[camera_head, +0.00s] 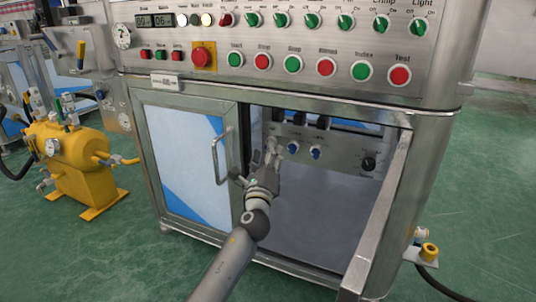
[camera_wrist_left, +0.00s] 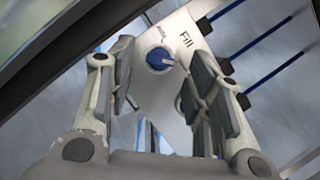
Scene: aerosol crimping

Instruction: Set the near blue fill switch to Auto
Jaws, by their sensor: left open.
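My left gripper (camera_head: 271,152) reaches through the open cabinet doorway to the grey inner panel (camera_head: 340,158). In the left wrist view its two fingers (camera_wrist_left: 160,75) are spread open and empty. A round blue switch (camera_wrist_left: 160,58) with a white pointer mark shows between the fingers, beside the word "Fill" on the pale panel. The pointer slants toward the lower right; the small lettering near the switch is too small to read. In the head view two blue switches, one (camera_head: 293,147) and another (camera_head: 316,152), show right of the gripper. The gripper hides the panel's left part.
The closed left door (camera_head: 180,155) has a handle (camera_head: 218,158); the right door (camera_head: 385,205) stands open toward me. A black knob (camera_head: 369,163) is on the panel's right. Blue lines (camera_wrist_left: 245,40) run beside the panel. The cabinet floor (camera_head: 310,210) is clear.

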